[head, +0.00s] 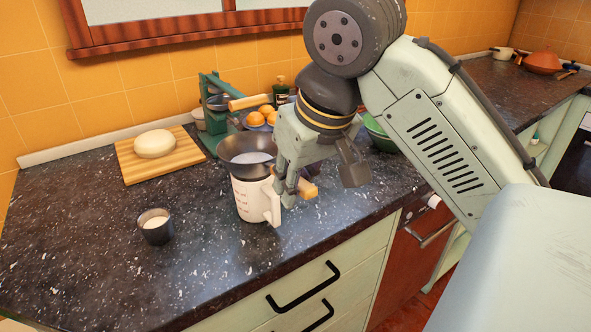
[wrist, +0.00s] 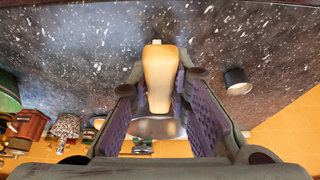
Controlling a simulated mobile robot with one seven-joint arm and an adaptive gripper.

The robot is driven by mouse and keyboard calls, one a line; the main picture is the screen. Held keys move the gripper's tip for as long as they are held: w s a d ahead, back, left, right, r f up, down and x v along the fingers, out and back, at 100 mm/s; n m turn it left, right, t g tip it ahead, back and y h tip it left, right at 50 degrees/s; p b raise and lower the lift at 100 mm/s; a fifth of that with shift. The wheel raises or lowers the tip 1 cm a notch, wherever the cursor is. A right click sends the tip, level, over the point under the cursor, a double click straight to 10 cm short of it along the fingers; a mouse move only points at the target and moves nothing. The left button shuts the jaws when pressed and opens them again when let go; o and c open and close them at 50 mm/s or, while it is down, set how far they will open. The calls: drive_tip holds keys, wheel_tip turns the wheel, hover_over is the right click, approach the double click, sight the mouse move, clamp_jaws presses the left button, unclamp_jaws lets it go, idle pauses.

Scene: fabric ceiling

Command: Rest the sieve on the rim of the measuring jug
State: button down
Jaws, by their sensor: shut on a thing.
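The sieve (head: 248,148) is a dark, round bowl with a light wooden handle (head: 308,189). My gripper (head: 291,190) is shut on the handle, whose pale end shows between the fingers in the wrist view (wrist: 158,75). The white measuring jug (head: 249,205), with red markings and a handle on its right side, stands upright on the counter. The sieve bowl is over the jug's mouth and hides its rim; I cannot tell whether they touch.
A dark cup with white contents (head: 155,227) stands left of the jug. A wooden board (head: 131,168) carries a pale round loaf (head: 154,143). Behind are a green stand (head: 208,88), oranges (head: 256,119) and a green bowl (head: 378,134). The front-left counter is clear.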

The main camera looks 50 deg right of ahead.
drive_tip(key=shift+f, duration=0.45)
idle(1.0)
drive_tip(key=c, duration=1.4)
unclamp_jaws()
drive_tip(key=shift+c, duration=0.2)
drive_tip(key=shift+o, duration=0.6)
drive_tip(key=o, duration=0.5)
